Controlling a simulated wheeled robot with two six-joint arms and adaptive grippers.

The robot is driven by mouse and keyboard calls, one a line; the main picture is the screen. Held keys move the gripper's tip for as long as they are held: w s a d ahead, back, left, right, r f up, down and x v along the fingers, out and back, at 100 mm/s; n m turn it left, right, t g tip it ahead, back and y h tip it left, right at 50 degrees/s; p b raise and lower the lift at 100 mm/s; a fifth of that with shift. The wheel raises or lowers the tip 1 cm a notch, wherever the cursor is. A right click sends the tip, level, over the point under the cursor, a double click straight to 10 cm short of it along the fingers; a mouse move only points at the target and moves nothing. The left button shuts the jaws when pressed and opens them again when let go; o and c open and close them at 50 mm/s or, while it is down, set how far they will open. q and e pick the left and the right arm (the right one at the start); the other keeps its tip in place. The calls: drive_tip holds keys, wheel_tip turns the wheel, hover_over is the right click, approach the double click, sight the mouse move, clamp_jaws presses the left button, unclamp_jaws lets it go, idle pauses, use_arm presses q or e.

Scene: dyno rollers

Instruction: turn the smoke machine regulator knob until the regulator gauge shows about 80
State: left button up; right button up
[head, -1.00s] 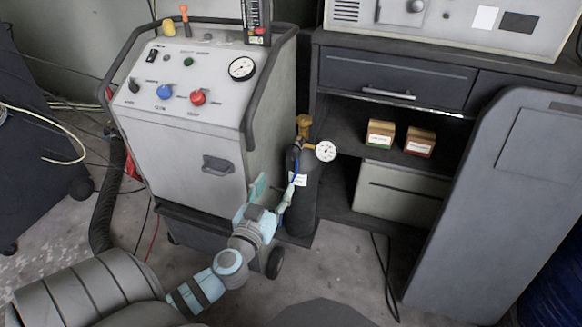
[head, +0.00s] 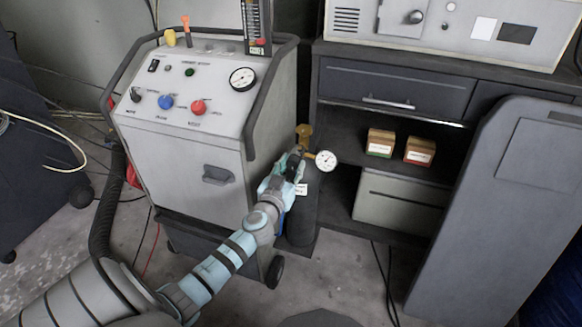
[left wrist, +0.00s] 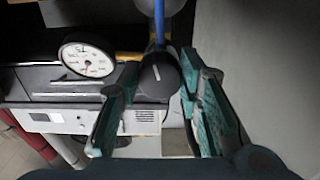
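The regulator gauge (head: 327,160), a white round dial, stands out to the right of the brass valve (head: 304,131) on a dark bottle (head: 303,215). In the left wrist view the gauge (left wrist: 88,57) is at the upper left; its reading is too small to tell. The dark regulator knob (left wrist: 160,80), with a pale mark on its face, lies between the two teal fingers of my left gripper (left wrist: 160,72). Gaps show beside it, so the gripper is open around it. In the head view my left gripper (head: 292,165) hides the knob. My right gripper is not in view.
The smoke machine (head: 190,160) stands left of the bottle, with its own panel gauge (head: 242,79) and coloured knobs. Right of it, a shelf holds two small boxes (head: 381,143) (head: 420,151). A grey panel (head: 490,210) stands at right. A blue hose (left wrist: 159,22) runs above the knob.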

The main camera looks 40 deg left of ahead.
use_arm(q)
drive_tip(key=c, duration=0.5)
drive_tip(key=shift+o, duration=0.2)
drive_tip(key=shift+m, duration=0.6)
drive_tip(key=o, duration=1.2)
drive_tip(key=shift+c, duration=0.2)
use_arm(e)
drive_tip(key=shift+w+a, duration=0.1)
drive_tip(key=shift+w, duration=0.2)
use_arm(q)
drive_tip(key=v, duration=1.2)
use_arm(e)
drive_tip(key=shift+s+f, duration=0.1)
